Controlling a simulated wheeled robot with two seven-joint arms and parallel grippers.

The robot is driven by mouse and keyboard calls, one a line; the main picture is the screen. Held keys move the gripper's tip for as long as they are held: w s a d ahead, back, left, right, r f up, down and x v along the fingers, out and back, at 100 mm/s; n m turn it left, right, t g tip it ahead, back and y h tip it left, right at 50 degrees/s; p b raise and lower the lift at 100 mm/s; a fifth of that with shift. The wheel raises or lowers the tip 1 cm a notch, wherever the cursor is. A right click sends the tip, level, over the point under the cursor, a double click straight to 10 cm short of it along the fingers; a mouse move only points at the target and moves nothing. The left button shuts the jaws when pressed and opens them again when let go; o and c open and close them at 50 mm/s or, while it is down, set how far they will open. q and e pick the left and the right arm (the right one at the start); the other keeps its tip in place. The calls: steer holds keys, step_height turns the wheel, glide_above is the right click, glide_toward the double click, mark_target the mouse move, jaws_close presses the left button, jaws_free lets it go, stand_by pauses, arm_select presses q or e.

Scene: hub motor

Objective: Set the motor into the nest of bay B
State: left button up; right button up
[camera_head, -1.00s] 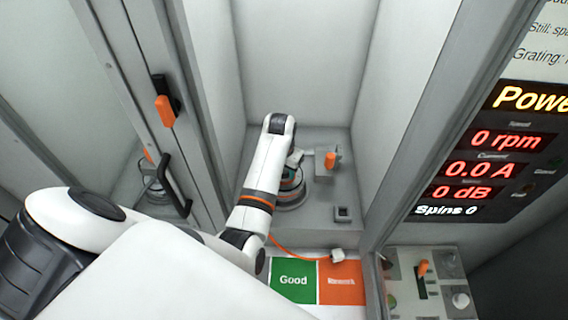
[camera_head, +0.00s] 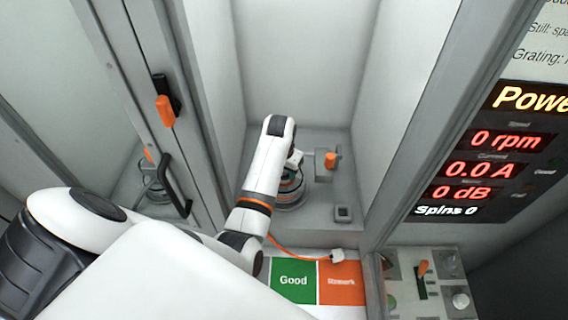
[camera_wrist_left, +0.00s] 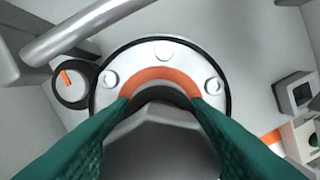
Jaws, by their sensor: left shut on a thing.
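The motor (camera_head: 290,182) sits low in the bay at the back, mostly hidden behind my left forearm and hand. The nest (camera_head: 296,207) shows as a round grey base under it; no bay letter is readable. My left gripper (camera_wrist_left: 160,108) is shut on the motor, its green pads on both sides of a grey body in the left wrist view. Beyond the pads there, a pale round plate (camera_wrist_left: 163,52) with several bolts and an orange ring lies inside a dark rim. Whether the motor is fully seated cannot be told. My right gripper is not in view.
An orange cable (camera_head: 292,252) runs to a white plug (camera_head: 337,255) at the bay's front. An orange-knobbed fixture (camera_head: 330,160) and a small square socket (camera_head: 343,214) stand right of the motor. Grey door frames and walls bound the bay. Green Good (camera_head: 293,281) and orange Rework (camera_head: 341,283) areas lie in front.

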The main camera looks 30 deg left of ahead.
arm_select(q)
steer(key=shift+w+f, duration=0.1)
steer(key=shift+f, duration=0.75)
stand_by(1.1)
steer(key=o, duration=1.2)
steer(key=shift+o, duration=0.8)
steer(key=shift+s+d+f, duration=0.1)
steer(key=shift+s+f, duration=0.1)
steer(key=shift+s, duration=0.05)
steer(key=r, duration=0.3)
steer(key=r+b, duration=0.1)
steer(key=r, duration=0.3)
steer(key=s+r+b, duration=0.1)
steer(key=r, duration=0.3)
steer(key=shift+s+r, duration=0.15)
steer(key=shift+r, duration=0.5)
steer(key=shift+d+f, duration=0.1)
